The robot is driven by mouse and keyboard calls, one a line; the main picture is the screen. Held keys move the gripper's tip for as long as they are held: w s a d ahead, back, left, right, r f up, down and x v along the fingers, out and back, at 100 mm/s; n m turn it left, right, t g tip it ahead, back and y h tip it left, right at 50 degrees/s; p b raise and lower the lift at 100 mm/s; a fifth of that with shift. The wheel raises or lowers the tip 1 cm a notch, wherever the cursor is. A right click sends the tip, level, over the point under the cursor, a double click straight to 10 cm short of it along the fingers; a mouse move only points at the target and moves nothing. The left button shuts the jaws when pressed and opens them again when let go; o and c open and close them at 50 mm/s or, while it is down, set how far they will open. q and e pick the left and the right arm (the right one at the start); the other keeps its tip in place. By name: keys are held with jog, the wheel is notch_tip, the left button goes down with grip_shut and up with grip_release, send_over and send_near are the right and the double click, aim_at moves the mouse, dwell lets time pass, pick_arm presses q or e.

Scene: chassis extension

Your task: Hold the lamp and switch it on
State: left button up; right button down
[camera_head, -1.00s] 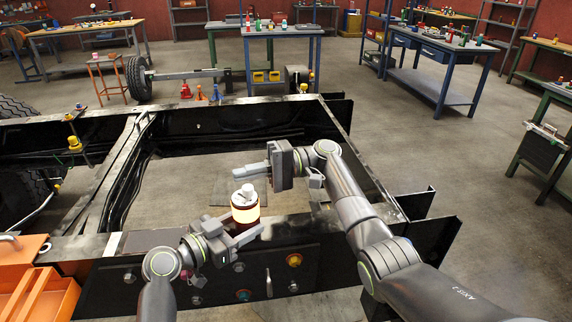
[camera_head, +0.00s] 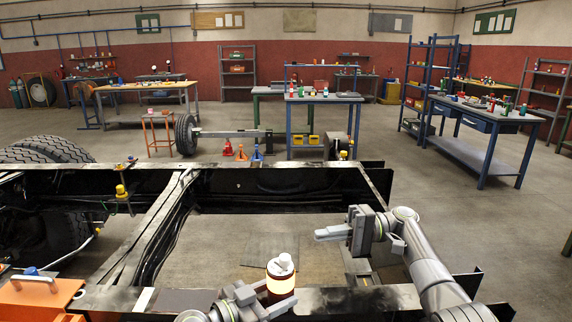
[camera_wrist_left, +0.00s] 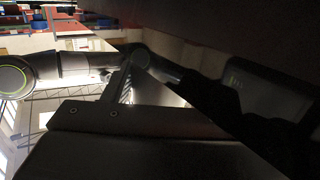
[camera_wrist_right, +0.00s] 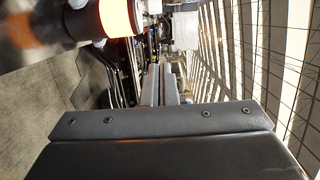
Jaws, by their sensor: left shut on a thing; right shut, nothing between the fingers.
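The lamp (camera_head: 280,278) stands upright, with a white top, a glowing cream band and a dark red body. My left gripper (camera_head: 274,302) is shut on its lower body, just above the near frame rail. The fingers partly hide the lamp's base. My right gripper (camera_head: 333,233) is shut and empty, above and to the right of the lamp, apart from it. In the right wrist view the lamp's glowing band (camera_wrist_right: 117,17) shows at the upper left. The left wrist view is mostly dark, and I cannot make out the lamp there.
The black chassis frame (camera_head: 275,180) surrounds an open bay below my grippers. An orange toolbox (camera_head: 40,292) sits at the lower left. Colored jacks (camera_head: 241,153) stand beyond the far rail. Blue workbenches (camera_head: 485,125) and shelves stand farther back, with clear floor between.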

jog(key=shift+r, duration=3)
pick_arm(q)
jog(key=o, duration=0.8)
jog(key=shift+o, duration=0.2)
